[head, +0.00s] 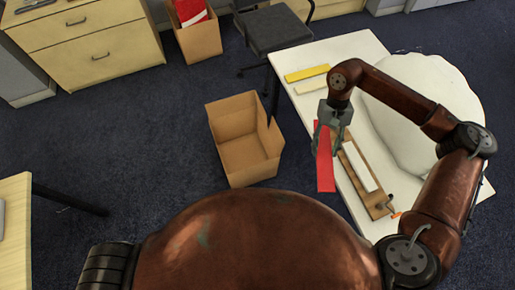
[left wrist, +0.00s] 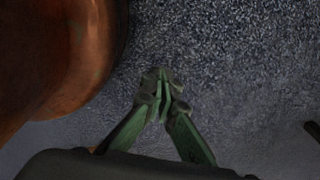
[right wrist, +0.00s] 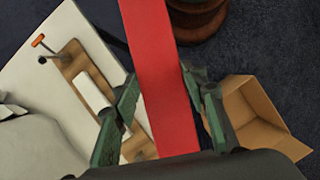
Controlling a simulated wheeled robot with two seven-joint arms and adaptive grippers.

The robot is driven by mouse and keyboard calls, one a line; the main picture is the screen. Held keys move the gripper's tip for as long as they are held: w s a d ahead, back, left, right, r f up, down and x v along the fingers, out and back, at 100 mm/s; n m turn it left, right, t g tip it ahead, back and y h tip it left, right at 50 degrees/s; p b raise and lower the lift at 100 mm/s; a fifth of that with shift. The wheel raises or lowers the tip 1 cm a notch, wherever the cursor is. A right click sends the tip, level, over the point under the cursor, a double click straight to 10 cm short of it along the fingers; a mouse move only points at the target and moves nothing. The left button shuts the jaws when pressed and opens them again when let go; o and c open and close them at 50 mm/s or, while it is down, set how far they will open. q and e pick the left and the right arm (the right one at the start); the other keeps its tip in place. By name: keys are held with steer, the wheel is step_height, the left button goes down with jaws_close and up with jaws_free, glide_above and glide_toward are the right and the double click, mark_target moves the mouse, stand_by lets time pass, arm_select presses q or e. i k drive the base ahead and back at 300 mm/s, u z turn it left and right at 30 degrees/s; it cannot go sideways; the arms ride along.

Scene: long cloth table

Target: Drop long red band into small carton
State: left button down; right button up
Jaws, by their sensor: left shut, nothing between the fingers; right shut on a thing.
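The long red band (head: 325,160) is a flat red strip held in my right gripper (head: 330,122), which is shut on it. In the head view it hangs by the table's left edge, partly over the wooden board. In the right wrist view the red band (right wrist: 162,75) runs between the green fingers (right wrist: 160,105). The small carton (head: 250,160) is an open brown box on the floor, left of the gripper and apart from the band. It also shows in the right wrist view (right wrist: 255,110). My left gripper (left wrist: 164,85) is shut and empty above the carpet.
The white table (head: 355,50) holds a yellow strip (head: 307,73), a pale strip (head: 311,87), a wooden board with a white block (head: 359,166) and a large white cushion-like shape (head: 410,130). Another carton (head: 199,42) with red items stands farther back, beside a dark chair (head: 275,30).

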mark_target(248, 159)
steer(key=z, duration=1.1)
steer(key=i, duration=0.85)
steer(key=u, duration=2.9)
